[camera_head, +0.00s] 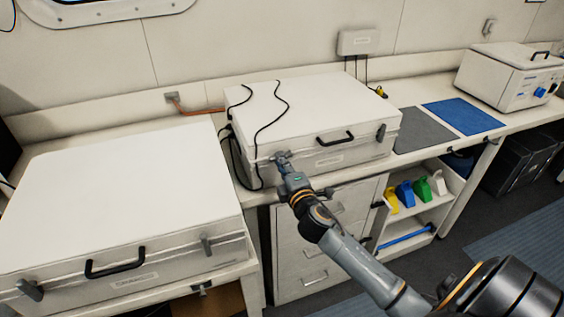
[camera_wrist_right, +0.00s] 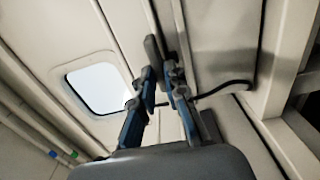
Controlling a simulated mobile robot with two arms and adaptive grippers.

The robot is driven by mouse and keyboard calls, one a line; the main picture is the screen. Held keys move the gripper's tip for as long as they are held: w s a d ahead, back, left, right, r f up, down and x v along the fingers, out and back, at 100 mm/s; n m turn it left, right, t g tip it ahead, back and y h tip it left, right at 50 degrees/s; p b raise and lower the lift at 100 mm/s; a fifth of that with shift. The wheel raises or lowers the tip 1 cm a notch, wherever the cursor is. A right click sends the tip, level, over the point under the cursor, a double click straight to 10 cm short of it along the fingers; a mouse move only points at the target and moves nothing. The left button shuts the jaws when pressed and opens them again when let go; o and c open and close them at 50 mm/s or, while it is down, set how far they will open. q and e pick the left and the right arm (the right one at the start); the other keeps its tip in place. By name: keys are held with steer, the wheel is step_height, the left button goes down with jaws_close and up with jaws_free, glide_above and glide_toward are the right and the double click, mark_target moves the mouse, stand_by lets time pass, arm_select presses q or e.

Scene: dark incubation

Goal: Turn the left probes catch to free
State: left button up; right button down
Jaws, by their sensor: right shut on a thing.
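The middle white box (camera_head: 310,105) stands on the bench with its lid down, a black handle (camera_head: 335,138) on its front and two black cables across its top. Its label is too small to read. My right gripper (camera_head: 283,161) is at the left catch of this box and shut on it; the fingers hide most of the catch. In the right wrist view the fingers (camera_wrist_right: 163,88) are close together around a grey lever (camera_wrist_right: 153,50), beside the box's side and a black cable. The box's right catch (camera_head: 381,132) is near its right front corner. My left gripper is out of view.
A larger white box (camera_head: 120,190) with its own handle and two catches stands at the left. Grey and blue mats (camera_head: 462,115) lie to the right, before a white device (camera_head: 510,75). Coloured scoops (camera_head: 405,193) stand on a shelf below. Black cables hang close to my right gripper.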

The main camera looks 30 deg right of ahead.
stand_by(0.4)
steer(key=c, duration=1.4)
jaws_free()
steer(key=shift+o, duration=0.2)
steer(key=shift+s, duration=0.1)
steer(key=v, duration=1.1)
steer(key=shift+s+a, duration=0.2)
steer(key=shift+s, duration=0.2)
steer(key=shift+f, duration=0.1)
steer(key=s+a+f+m+g+y, duration=0.1)
steer(key=s+f+m+g, duration=0.15)
steer(key=f, duration=1.05)
steer(key=s+a+f+m+g, duration=0.15)
steer(key=s+f+g, duration=0.25)
steer(key=f, duration=0.8)
steer(key=s+a+f+m+g+y, duration=0.1)
steer(key=s+f+m+g, duration=0.2)
steer(key=f, duration=1)
steer(key=s+a+f+m+g, duration=0.2)
steer(key=s+f, duration=0.4)
steer(key=s, duration=0.4)
steer(key=s+a+f+m+g+y, duration=0.1)
steer(key=s+a+f+m+g, duration=0.1)
steer(key=s+f, duration=0.4)
steer(key=s+a+f+m+g+y, duration=0.1)
steer(key=s+f, duration=0.6)
steer(key=s, duration=0.7)
steer(key=shift+s+a+m+g, duration=0.2)
steer(key=shift+a+m+g, duration=0.3)
steer(key=shift+a+g, duration=0.5)
